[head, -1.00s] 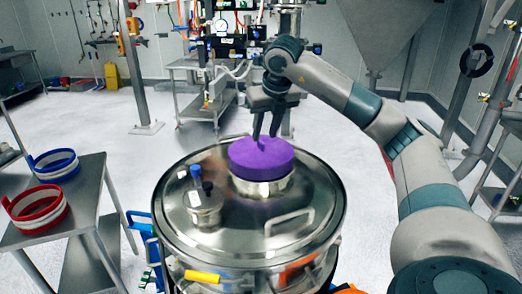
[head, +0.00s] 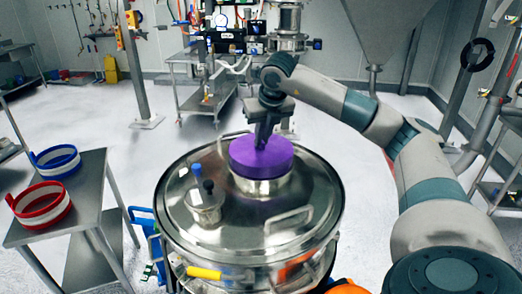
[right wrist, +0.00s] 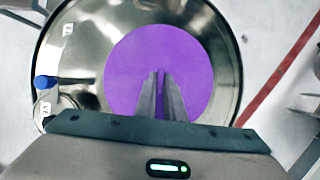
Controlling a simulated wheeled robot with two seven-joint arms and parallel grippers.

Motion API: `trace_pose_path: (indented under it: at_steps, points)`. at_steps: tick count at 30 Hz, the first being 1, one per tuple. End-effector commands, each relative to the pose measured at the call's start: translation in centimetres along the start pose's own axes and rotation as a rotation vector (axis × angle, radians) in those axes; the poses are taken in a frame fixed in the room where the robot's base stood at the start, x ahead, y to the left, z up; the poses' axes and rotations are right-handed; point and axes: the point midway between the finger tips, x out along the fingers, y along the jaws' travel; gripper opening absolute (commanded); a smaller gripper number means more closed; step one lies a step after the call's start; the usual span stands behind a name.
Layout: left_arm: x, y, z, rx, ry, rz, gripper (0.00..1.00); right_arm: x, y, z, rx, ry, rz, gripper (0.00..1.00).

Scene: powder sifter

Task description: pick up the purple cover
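The purple cover (head: 261,155) is a round, thick disc. It sits on the short metal neck on top of the steel drum lid. In the right wrist view the cover (right wrist: 120,70) fills the middle, below my fingers. My right gripper (head: 262,144) points down at the cover's top centre. Its fingers are close together, with a narrow purple strip between them in the wrist view (right wrist: 160,76), so it looks shut on the cover's raised middle part. The cover looks level and still on its neck. My left gripper is not in view.
The steel drum lid (head: 310,190) carries a small capped port (head: 204,205) left of the cover and a wire handle (head: 290,220) in front. A side table (head: 85,205) at left holds a blue-and-white ring (head: 55,165) and a red-and-white ring (head: 40,205).

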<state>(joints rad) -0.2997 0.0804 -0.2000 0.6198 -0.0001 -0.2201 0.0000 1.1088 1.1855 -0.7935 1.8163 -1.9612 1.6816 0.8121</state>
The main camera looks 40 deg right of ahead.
Motion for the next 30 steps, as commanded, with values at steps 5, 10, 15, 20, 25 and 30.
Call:
trace_pose_path:
  at_steps: [5,10,15,20,25,30]
  points:
    - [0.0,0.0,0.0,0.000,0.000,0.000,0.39,0.0,0.0,0.0,0.000,0.000,0.000,0.00]
    - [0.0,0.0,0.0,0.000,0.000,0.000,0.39,0.0,0.0,0.0,0.000,0.000,0.000,0.00]
    - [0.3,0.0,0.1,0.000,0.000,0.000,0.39,-0.3,0.0,0.2,0.000,-0.002,0.001,0.00]
    - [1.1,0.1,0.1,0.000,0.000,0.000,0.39,-1.3,0.1,0.6,0.001,-0.003,0.001,0.00]
    - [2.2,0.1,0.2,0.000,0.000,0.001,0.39,-3.2,0.1,1.4,0.001,-0.004,0.003,0.00]
    - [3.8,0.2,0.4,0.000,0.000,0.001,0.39,-5.9,-0.2,-0.4,-0.002,-0.006,0.000,0.00]
